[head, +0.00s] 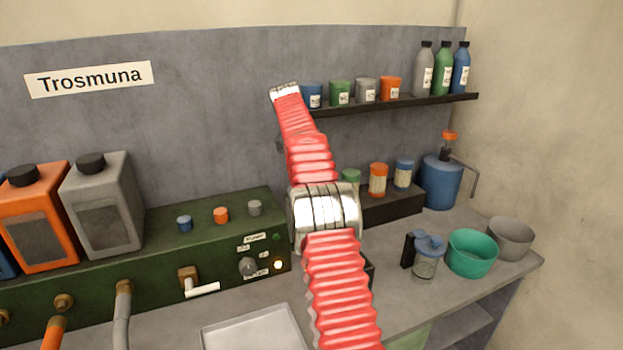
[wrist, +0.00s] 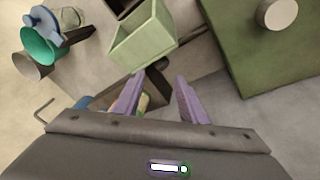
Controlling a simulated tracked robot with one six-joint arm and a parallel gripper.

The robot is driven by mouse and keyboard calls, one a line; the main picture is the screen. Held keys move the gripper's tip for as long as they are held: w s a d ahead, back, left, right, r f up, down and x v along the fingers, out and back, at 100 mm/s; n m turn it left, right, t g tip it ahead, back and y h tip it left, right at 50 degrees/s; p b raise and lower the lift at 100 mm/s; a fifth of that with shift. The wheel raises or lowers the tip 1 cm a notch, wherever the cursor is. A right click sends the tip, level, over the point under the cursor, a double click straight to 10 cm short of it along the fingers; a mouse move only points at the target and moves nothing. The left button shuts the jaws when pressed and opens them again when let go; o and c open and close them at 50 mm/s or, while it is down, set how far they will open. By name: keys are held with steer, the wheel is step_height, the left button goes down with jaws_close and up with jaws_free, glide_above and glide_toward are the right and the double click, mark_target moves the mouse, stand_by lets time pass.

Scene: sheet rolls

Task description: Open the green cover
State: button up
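A pale green box-shaped piece (wrist: 143,42) with a raised rim shows at the upper middle of the wrist view, beyond my fingers and apart from them. I cannot tell whether it is the green cover or how it is fastened. In the head view my red arm hides the counter there. A jar with a green lid (head: 351,175) stands partly behind my arm on a dark step. My gripper (wrist: 157,82) shows in the wrist view with two purple fingers spread apart and nothing held. I cannot make out its fingers in the head view.
The dark green console (head: 160,225) carries small caps, a knob and a white-handled tap. A teal bowl (head: 472,253), grey bowl (head: 511,238) and blue-lidded jar (head: 426,258) stand on the right. A shelf (head: 400,104) holds cups and bottles. A pale tray (head: 252,331) lies in front.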

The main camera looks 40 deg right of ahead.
steer(key=shift+a+r, duration=0.2)
steer(key=shift+c, duration=0.6)
steer(key=s+a+r+n, duration=0.1)
steer(key=a+r, duration=0.1)
steer(key=a, duration=0.1)
steer(key=s+a+r+n+t, duration=0.1)
steer(key=a+r, duration=0.2)
steer(key=s+a+r, duration=0.2)
steer(key=a, duration=0.2)
steer(key=shift+r+n+t, duration=0.3)
steer(key=shift+n, duration=0.1)
jaws_close()
steer(key=s+a+r+n+t+y, duration=0.1)
steer(key=s+a+r+n+t, duration=0.15)
steer(key=s+a, duration=0.75)
steer(key=s+a+f+n, duration=0.2)
steer(key=s+a+f, duration=0.1)
steer(key=s+a, duration=0.2)
steer(key=s+a+f+n+t+y, duration=0.1)
steer(key=s+a+f, duration=0.3)
steer(key=s, duration=0.6)
steer(key=s+a+f+n+t+y, duration=0.1)
steer(key=s+a+f+n, duration=0.1)
steer(key=s+a+f, duration=0.2)
steer(key=s+a, duration=0.2)
steer(key=s, duration=0.2)
steer(key=shift+s+a+n, duration=0.2)
steer(key=shift+s+n, duration=0.05)
steer(key=shift+n, duration=0.1)
steer(key=shift+s+f, duration=0.1)
